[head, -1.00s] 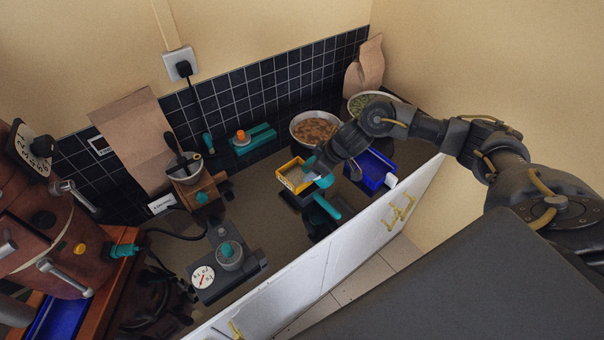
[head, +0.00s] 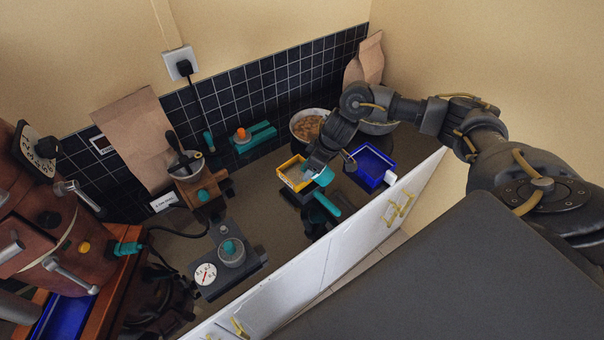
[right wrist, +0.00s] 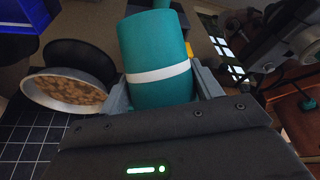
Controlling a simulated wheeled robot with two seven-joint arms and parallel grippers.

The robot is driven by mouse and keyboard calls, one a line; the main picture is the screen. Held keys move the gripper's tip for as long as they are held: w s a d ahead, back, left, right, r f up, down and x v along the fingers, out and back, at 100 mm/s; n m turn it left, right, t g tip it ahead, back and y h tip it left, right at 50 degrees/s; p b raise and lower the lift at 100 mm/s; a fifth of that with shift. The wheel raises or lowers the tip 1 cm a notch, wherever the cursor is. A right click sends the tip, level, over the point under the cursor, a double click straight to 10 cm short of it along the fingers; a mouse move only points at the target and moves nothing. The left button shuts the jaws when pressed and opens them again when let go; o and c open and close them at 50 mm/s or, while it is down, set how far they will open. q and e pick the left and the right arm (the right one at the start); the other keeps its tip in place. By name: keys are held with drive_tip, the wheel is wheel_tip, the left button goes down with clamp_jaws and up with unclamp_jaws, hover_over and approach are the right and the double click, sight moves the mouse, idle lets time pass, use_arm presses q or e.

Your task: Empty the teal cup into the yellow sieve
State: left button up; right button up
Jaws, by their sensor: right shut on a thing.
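The teal cup (right wrist: 155,85) with a white band fills the middle of the right wrist view, between the fingers of my right gripper (right wrist: 165,92). In the head view the cup (head: 324,176) is at the right edge of the yellow sieve and looks tilted. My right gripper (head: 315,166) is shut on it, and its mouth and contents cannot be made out. The yellow sieve (head: 281,174) is a square frame with a pale inside, on a dark stand. A sliver of yellow shows behind the cup in the wrist view. My left gripper is out of view.
A blue tray (head: 373,170) lies right of the sieve. A bowl of brown beans (head: 306,123) stands behind, with another bowl (head: 378,127) partly hidden by my arm. A teal handle (head: 327,205) is in front. A scale-like device (head: 228,258) stands front left.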

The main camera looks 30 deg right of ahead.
wheel_tip(320, 180, up, 2)
drive_tip(key=shift+a+r+g+p, duration=0.1)
drive_tip(key=shift+g+p, duration=0.2)
use_arm(q)
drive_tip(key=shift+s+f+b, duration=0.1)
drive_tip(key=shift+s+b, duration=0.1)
drive_tip(key=shift+b, duration=1)
use_arm(e)
drive_tip(key=shift+d+f, duration=0.4)
drive_tip(key=shift+f, duration=0.25)
drive_tip(key=shift+d+f, duration=0.35)
drive_tip(key=shift+f, duration=0.25)
